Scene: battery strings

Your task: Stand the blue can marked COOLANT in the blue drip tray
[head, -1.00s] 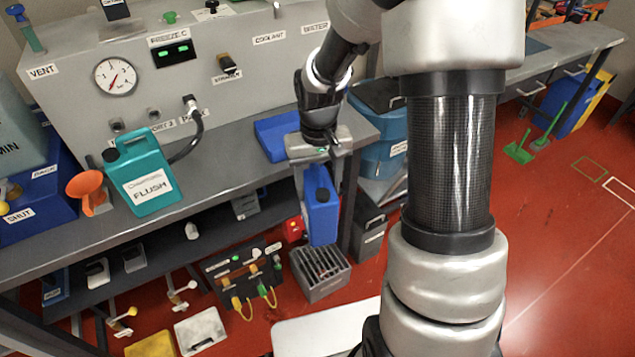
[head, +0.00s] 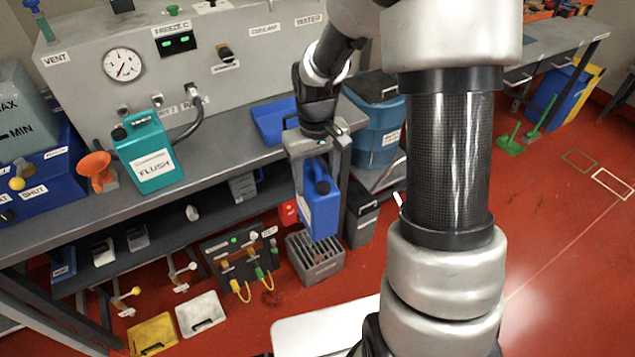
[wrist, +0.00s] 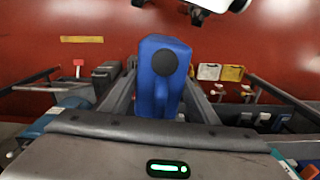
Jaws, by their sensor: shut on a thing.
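A blue can (head: 321,207) with a black cap hangs upright in my gripper (head: 320,172), in front of the bench's front edge. No marking on it can be read. In the wrist view the can (wrist: 160,75) stands between the two fingers, its round black cap facing the camera. My gripper is shut on it. The blue drip tray (head: 272,122) lies on the bench top, behind and to the left of my gripper in the head view. The part of the tray I see looks empty; its right end is hidden behind my wrist.
A teal FLUSH can (head: 150,158) and an orange funnel (head: 96,169) stand on the bench left of the tray. A black hose runs from the panel. A blue lidded bin (head: 372,130) stands right of the bench. A grey slotted crate (head: 316,257) sits on the floor below.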

